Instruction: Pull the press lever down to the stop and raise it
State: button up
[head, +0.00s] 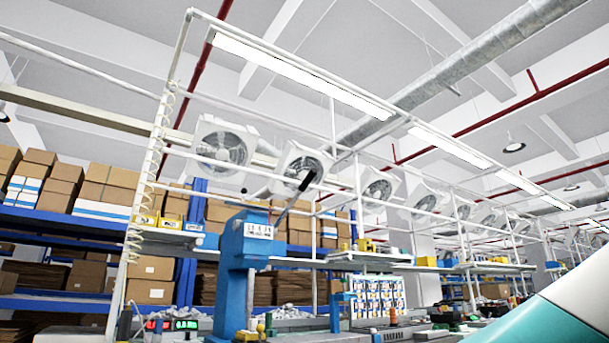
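A blue press (238,262) stands left of centre in the head view, with a pale label on its upper head. Its lever (287,209) slants up and to the right from the press head and ends in a dark grip (306,181), so it is raised. Nothing touches the lever. My gripper is not in view; only a white and teal part of my own arm shows at the lower right. The foot of the press is cut off by the bottom edge.
Green and red lit displays (186,324) sit left of the press. A panel of small breakers (377,297) stands to its right. A white frame with fans (222,147) and lamps rises behind. Shelves of cardboard boxes (113,186) fill the left. Open air surrounds the lever grip.

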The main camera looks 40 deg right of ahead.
aim_at(313, 173)
jog(key=z, duration=0.95)
jog(key=i, duration=1)
jog(key=z, duration=0.85)
